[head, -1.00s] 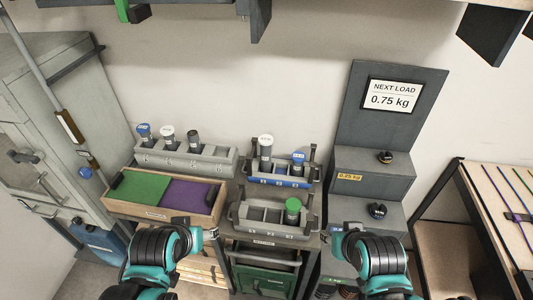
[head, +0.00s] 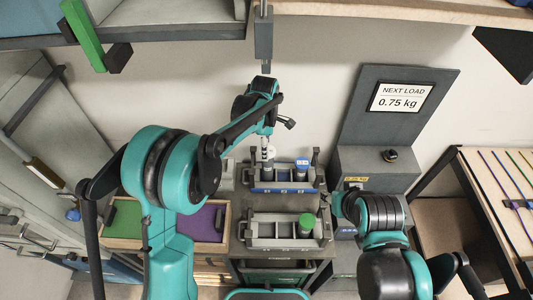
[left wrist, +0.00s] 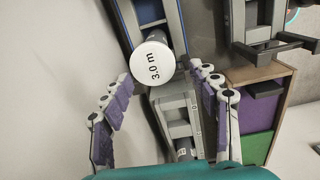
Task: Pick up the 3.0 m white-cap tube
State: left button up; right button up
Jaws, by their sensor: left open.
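The 3.0 m white-cap tube (head: 268,154) stands upright at the left part of the blue-fronted rack (head: 285,187). In the left wrist view its round white cap (left wrist: 153,62), marked "3.0 m", faces the camera. My left gripper (head: 266,138) is above the tube in the head view, partly hidden by its own arm. In the left wrist view the left gripper (left wrist: 160,76) is open, with a purple-padded finger on each side of the cap and no clear contact. My right gripper (head: 338,204) is low at the right, near the racks; its jaws are not clear.
A blue-cap tube (head: 302,165) stands in the same rack. A green-cap tube (head: 306,222) stands in the grey rack (head: 263,241) in front. A green and purple tray (head: 222,239) lies left. Another grey rack (left wrist: 181,103) is close by. A stepped stand (head: 372,163) rises right.

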aim_at(268, 166)
pick_arm(q)
jog(key=shift+w+d+f+n, duration=0.3)
jog(key=shift+w+d+f, duration=0.2)
jog(key=shift+f, duration=0.15)
notch_tip(268, 166, down, 8)
jog(key=b, duration=0.1)
jog(key=shift+r, duration=0.25)
jog(key=shift+a+r, duration=0.1)
jog(key=c, duration=1.4)
